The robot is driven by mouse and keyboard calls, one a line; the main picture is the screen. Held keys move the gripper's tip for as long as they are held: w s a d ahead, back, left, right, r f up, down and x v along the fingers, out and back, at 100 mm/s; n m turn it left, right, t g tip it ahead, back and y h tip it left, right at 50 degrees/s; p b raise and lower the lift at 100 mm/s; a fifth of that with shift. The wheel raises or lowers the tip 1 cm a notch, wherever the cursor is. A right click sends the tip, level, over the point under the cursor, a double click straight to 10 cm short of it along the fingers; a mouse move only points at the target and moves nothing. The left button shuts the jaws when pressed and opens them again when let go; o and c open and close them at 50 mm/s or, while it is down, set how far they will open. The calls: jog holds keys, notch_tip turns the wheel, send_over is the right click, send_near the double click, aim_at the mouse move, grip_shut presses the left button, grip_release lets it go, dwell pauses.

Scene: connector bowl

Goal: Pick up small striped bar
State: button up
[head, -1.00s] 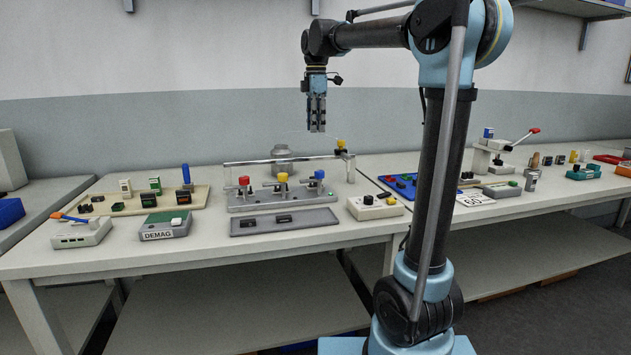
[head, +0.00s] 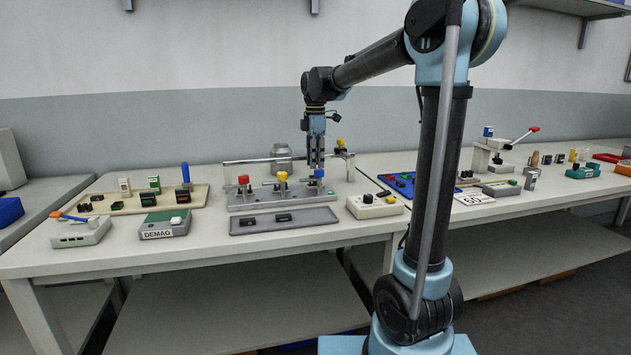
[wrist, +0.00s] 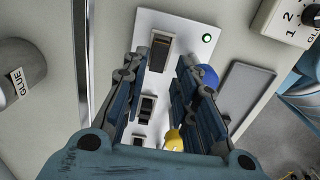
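No bar with clear stripes can be made out. Two small dark bars (head: 283,218) lie in the grey tray (head: 310,222) at the front of the bench, too small to show stripes. My gripper (head: 315,175) hangs pointing down over the right end of the grey station with red, yellow and blue knobs. In the wrist view, its fingers (wrist: 163,68) are apart with nothing held between them. A dark block (wrist: 160,51) on the station's pale plate shows between the fingertips. The blue knob (wrist: 208,76) is beside the right finger, partly hidden by it.
A beige dial box (head: 374,207) is at right. A green-topped DEMAG box (head: 165,224) and a beige board (head: 150,199) are at left. The bench front near the tray is clear.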

jog(key=shift+w+d+f, duration=0.1)
jog(key=shift+w+f, duration=0.05)
jog(key=shift+f, duration=2.2)
jog(key=shift+c, duration=0.6)
grip_shut()
jog(key=shift+r, duration=0.15)
